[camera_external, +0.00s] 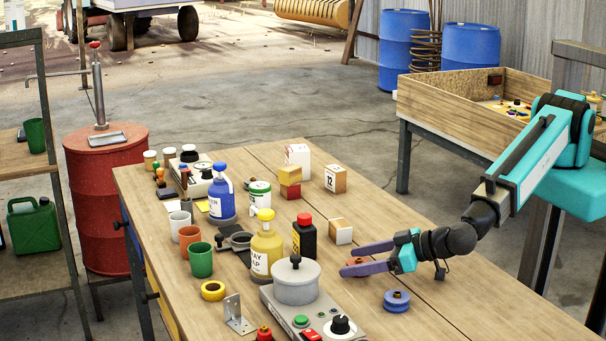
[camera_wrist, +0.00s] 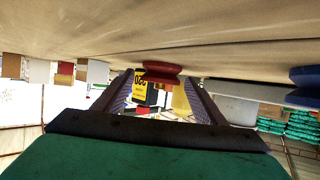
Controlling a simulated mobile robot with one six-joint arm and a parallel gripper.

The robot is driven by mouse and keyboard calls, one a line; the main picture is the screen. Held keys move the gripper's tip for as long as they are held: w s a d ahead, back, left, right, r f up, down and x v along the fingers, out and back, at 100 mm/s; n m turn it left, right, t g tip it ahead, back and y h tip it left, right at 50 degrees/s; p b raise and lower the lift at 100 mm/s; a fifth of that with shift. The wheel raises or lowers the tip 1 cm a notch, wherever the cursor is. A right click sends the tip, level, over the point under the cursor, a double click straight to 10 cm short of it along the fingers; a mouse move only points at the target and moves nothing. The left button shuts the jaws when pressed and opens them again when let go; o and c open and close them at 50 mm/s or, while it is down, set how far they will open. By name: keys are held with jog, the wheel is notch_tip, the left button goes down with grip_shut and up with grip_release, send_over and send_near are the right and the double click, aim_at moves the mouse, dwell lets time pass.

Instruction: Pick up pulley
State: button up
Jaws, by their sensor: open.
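A red pulley (camera_wrist: 162,70) lies on the table between the fingertips of my gripper (camera_wrist: 160,88) in the wrist view, which looks upside down. In the external view the red pulley (camera_external: 355,261) is mostly hidden by the fingers. My gripper (camera_external: 362,259) is open, low over the tabletop, with its purple fingers pointing left around the red pulley. I cannot tell if they touch it. A blue pulley (camera_external: 397,300) lies on the table in front of my gripper. It also shows at the right edge of the wrist view (camera_wrist: 304,78).
A black bottle with a red cap (camera_external: 305,238) and a small wooden block (camera_external: 338,232) stand close to my fingers.

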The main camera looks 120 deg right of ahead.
aim_at(359, 259)
jog(key=shift+c, duration=0.2)
dwell(0.4)
jog(key=c, duration=1.2)
jog(key=shift+o, duration=0.2)
jog(key=shift+r, duration=0.15)
jog(key=shift+r+b, duration=1.75)
jog(key=shift+r, duration=3.1)
